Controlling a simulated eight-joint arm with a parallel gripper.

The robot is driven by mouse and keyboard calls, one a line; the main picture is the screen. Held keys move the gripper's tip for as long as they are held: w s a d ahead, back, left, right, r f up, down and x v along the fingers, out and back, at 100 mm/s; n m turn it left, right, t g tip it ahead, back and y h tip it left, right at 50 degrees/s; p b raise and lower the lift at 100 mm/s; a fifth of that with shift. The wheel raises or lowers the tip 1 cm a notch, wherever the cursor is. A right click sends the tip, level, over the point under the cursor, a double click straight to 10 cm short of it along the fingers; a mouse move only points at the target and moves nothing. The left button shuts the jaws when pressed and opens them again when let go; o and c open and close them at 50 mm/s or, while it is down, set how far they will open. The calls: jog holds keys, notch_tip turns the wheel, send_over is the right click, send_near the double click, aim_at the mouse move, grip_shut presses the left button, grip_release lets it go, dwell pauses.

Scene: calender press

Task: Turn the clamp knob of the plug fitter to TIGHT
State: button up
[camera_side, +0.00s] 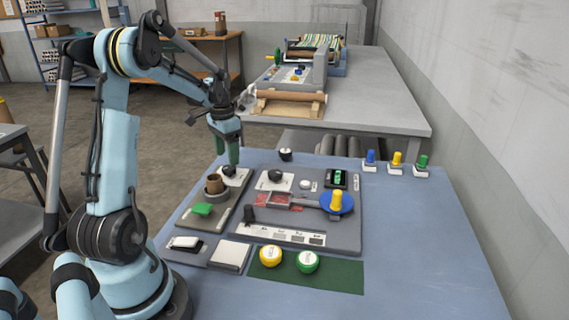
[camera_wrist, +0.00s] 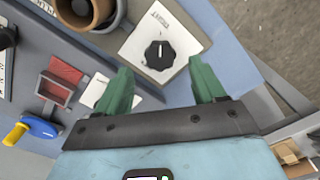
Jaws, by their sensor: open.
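The plug fitter (camera_side: 190,218) is a grey plate at the left of the table, with a brown cup (camera_side: 214,184) and a green pad (camera_side: 202,209). Its black clamp knob (camera_side: 229,170) sits on a white label at the far end. My gripper (camera_side: 233,155) points down above the knob. In the wrist view its green fingers (camera_wrist: 161,68) are apart and empty, with the knob between and beyond their tips. I cannot see contact.
To the right stands a larger grey panel (camera_side: 345,243) with another black knob (camera_side: 275,175) and a blue disc with a yellow handle (camera_side: 336,200). Yellow (camera_side: 270,256) and green (camera_side: 307,262) round pieces lie on a green mat in front.

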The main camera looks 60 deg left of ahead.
aim_at(228, 168)
notch_tip(228, 168, up, 8)
dwell(0.4)
jog(key=shift+r, duration=0.1)
